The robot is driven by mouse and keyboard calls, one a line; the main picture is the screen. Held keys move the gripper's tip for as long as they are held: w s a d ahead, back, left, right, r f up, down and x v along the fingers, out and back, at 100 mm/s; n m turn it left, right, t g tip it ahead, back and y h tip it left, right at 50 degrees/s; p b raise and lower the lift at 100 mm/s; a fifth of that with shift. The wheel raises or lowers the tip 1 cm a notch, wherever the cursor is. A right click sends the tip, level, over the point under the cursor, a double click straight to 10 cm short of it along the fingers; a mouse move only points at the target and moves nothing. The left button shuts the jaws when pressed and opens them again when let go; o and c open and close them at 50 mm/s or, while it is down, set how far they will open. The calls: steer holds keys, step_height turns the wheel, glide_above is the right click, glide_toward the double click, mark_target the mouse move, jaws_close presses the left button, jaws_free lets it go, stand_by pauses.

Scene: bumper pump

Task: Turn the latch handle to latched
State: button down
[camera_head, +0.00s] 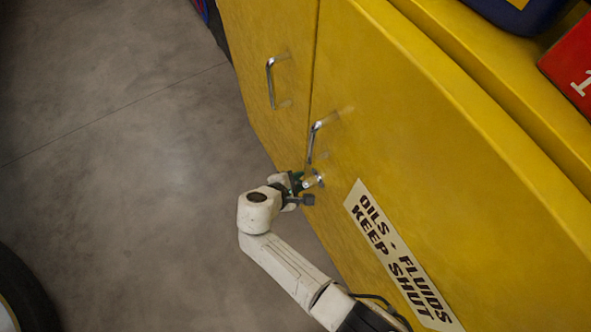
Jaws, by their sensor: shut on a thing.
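The latch handle (314,181) is a small shiny metal piece low on the yellow cabinet's right door (420,140), near the seam between the two doors. It sits just below that door's bar handle. My gripper (304,187) is shut on the latch handle, with its dark fingers around it. The fingers hide part of the handle, so its exact angle is hard to tell. My white arm reaches up to it from the bottom of the view.
The left door (265,75) has its own bar handle (271,82); the right door's bar handle (313,140) is close above my gripper. A "KEEP SHUT" label (400,255) is on the right door. A dark tyre (25,285) stands lower left. Concrete floor (120,140) is open at left.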

steer(key=shift+s+d+f+n+g+h, duration=0.3)
steer(key=shift+s+d+n+g+h, duration=0.2)
steer(key=shift+s+n+g+h, duration=0.45)
steer(key=shift+s+d+f+n+g+h, duration=0.3)
steer(key=shift+s+d+n+g+h, duration=0.25)
steer(key=shift+g, duration=0.7)
steer(key=shift+s, duration=0.1)
steer(key=c, duration=1.1)
jaws_free()
steer(key=p+v, duration=0.1)
steer(key=v, duration=0.9)
steer(key=shift+a+r+p, duration=0.3)
steer(key=shift+p, duration=0.1)
